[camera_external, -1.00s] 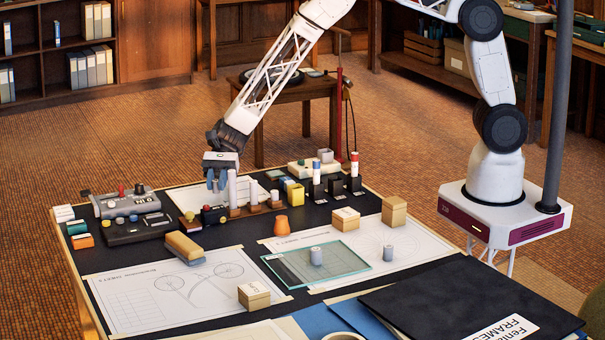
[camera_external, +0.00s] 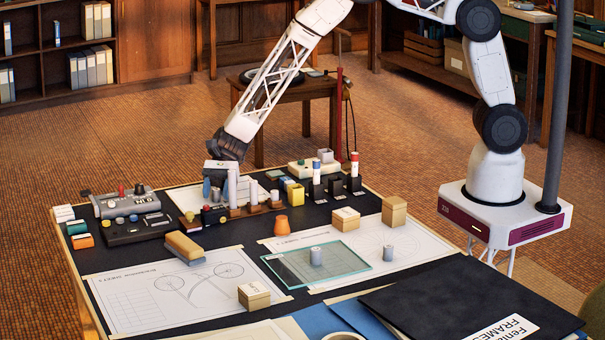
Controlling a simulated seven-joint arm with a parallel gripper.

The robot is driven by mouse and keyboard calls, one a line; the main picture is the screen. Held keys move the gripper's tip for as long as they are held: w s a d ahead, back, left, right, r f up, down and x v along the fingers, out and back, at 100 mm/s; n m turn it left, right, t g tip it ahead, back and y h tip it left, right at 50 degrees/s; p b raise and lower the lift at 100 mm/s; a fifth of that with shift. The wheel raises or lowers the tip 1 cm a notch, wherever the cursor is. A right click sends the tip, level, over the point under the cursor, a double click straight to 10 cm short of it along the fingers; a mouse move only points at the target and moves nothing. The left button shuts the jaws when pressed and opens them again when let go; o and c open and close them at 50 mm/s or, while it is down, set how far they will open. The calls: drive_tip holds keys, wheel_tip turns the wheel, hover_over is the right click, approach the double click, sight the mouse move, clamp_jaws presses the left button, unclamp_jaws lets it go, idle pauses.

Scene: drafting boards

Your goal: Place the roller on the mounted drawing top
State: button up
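No thing here is plainly marked as the roller. Two short grey cylinders could be it: one grey cylinder (camera_external: 316,257) stands on the clear glass-like sheet, the other (camera_external: 388,253) on the drawing paper to its right. The clear sheet (camera_external: 345,262), with greenish edges, lies over a drawing and may be the mounted drawing top. My gripper (camera_external: 216,190) points down at the back left of the board, away from both cylinders. It is close beside a tall pale cylinder (camera_external: 232,188) on a wooden stand. The finger gap and anything between the fingers are unclear.
Several stands and small blocks crowd around my gripper. An orange pot (camera_external: 282,225), boxes (camera_external: 346,219) and (camera_external: 394,211), and a tan block (camera_external: 184,246) stand on the board. A bicycle drawing (camera_external: 150,300) lies front left; a black folder (camera_external: 465,305) lies front right.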

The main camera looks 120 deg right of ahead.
drive_tip(key=shift+r, duration=0.1)
drive_tip(key=shift+s+d+r, duration=0.2)
drive_tip(key=shift+d+r, duration=0.05)
drive_tip(key=shift+d, duration=0.15)
drive_tip(key=v, duration=1.1)
idle(0.4)
